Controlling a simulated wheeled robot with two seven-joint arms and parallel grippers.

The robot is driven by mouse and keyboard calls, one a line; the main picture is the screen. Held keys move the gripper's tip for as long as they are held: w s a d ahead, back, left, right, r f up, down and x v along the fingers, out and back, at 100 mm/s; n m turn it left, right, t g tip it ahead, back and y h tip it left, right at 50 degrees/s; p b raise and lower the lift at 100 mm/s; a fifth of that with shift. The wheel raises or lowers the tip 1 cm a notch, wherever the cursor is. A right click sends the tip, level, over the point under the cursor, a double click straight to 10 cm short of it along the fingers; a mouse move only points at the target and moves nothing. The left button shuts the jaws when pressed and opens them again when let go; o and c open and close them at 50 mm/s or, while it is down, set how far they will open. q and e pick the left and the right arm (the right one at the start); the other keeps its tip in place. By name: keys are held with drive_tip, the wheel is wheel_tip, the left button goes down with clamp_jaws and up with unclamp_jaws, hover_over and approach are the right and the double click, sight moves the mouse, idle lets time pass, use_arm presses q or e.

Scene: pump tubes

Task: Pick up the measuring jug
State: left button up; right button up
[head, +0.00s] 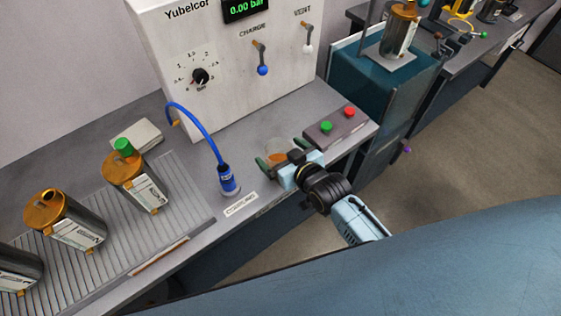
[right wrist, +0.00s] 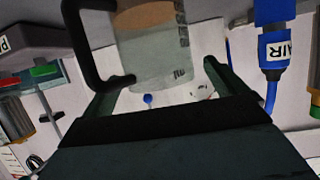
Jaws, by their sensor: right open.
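The measuring jug (head: 279,147) is a clear vessel with orange-brown contents, standing on the grey bench below the pump panel. In the right wrist view the jug (right wrist: 160,50) is large, with its dark handle (right wrist: 72,38) at the left. My right gripper (head: 284,157) is open at the near side of the jug, and partly hides it. In the right wrist view its two green fingers (right wrist: 168,74) point toward the jug, one near each side. I cannot tell whether they touch it. My left gripper is not in view.
A blue air hose with a connector (head: 228,181) stands left of the jug. A button box (head: 336,127) with green and red buttons is close on the right. Metal canisters (head: 137,181) stand on a ribbed mat at the left. The bench's front edge runs below.

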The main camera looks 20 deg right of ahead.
drive_tip(key=x, duration=0.2)
drive_tip(key=shift+w+a+f, duration=0.1)
drive_tip(key=shift+w, duration=0.1)
drive_tip(key=c, duration=1.1)
